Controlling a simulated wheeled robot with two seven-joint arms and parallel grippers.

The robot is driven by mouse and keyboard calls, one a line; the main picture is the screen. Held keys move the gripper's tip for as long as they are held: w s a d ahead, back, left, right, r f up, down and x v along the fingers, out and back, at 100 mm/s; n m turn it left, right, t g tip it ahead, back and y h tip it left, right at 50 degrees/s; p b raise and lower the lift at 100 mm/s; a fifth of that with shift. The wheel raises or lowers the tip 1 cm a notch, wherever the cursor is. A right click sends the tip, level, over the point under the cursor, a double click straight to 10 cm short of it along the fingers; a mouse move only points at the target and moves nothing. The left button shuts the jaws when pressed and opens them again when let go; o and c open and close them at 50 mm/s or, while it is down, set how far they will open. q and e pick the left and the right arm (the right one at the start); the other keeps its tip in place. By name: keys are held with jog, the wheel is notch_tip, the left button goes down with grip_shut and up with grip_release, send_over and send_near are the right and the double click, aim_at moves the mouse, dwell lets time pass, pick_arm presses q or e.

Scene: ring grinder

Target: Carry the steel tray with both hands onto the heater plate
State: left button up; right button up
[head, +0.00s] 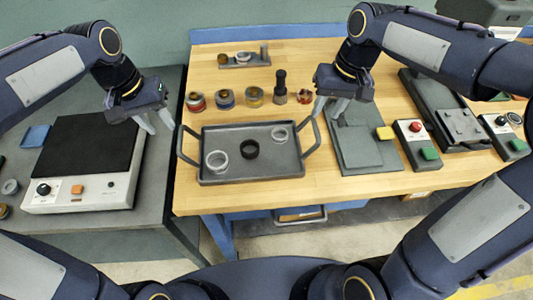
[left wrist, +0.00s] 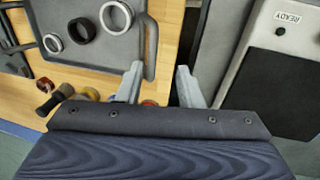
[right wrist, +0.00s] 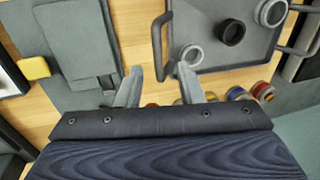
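The steel tray (head: 275,173) lies flat on the wooden bench with a bar handle at each end. Two light rings (head: 217,160) (head: 279,134) and one black ring (head: 249,149) sit in it. The heater plate (head: 85,145) is a black top on a white unit on the grey table at left. My left gripper (head: 157,125) is open and empty above the gap between heater and tray, apart from the tray's left handle (left wrist: 151,48). My right gripper (head: 332,110) is open and empty above the bench, beside the tray's right handle (right wrist: 158,47), not gripping it.
Several small colored jars (head: 254,97) stand behind the tray. A grey plate fixture (head: 362,150) with a yellow block lies right of it, then a button box (head: 416,141) and a dark press-like device (head: 450,120). A gap separates the bench from the heater's table.

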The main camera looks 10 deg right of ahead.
aim_at(179, 138)
pick_arm(q)
jog(key=shift+w+d+f, duration=0.45)
jog(key=shift+w+d, duration=0.25)
pick_arm(e)
jog(key=shift+w+f, duration=0.35)
jog(key=shift+f, duration=0.05)
